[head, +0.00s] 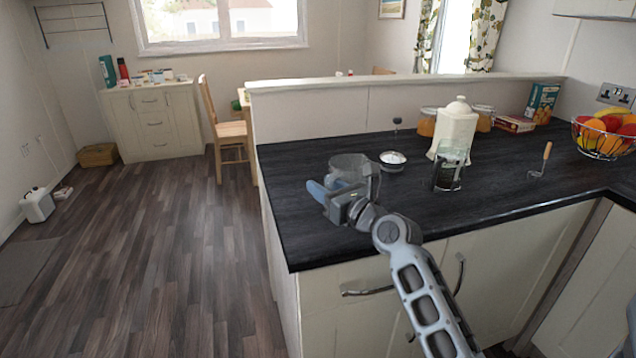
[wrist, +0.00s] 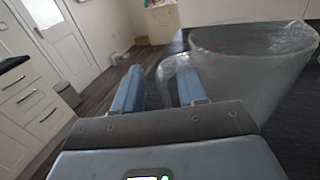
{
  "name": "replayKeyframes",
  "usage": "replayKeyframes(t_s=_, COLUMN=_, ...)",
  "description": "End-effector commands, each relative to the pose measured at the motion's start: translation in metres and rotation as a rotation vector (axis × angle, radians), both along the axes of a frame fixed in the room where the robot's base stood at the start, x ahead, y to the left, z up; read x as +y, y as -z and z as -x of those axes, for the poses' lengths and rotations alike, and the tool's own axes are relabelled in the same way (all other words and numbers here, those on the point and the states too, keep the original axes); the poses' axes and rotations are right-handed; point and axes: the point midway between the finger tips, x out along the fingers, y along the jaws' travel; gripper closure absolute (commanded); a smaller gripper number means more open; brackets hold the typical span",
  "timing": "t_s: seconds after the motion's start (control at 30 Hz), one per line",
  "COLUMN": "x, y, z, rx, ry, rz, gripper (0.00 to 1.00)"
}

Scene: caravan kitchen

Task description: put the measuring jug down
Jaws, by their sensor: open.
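The measuring jug (head: 350,164) is clear and stands on the dark worktop (head: 300,205), near its left end. In the wrist view the jug (wrist: 250,65) fills the right side, with its handle (wrist: 168,72) toward the fingers. My gripper (head: 328,190) is at the jug's near left side. In the wrist view my gripper (wrist: 158,90) has its two blue fingers apart, one on each side of the jug's handle. I cannot tell whether either finger touches the handle. My gripper hides part of the jug's lower side in the head view.
Right of the jug are a small white-filled dish (head: 393,158), a dark glass press (head: 448,172), a cream canister (head: 457,125) and a wooden-handled utensil (head: 543,160). A fruit bowl (head: 605,140) stands far right. The worktop's front middle is clear.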

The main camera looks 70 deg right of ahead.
Motion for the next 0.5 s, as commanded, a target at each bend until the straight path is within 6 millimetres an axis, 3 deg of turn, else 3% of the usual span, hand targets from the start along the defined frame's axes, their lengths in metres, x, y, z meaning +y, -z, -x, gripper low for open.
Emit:
replayKeyframes(t_s=0.2, x=0.02, y=0.002, z=0.037, rx=0.004, ry=0.001, rz=0.001, gripper=0.59)
replayKeyframes(t_s=0.5, x=0.04, y=0.002, z=0.07, rx=0.0, ry=0.0, rz=0.001, gripper=0.59)
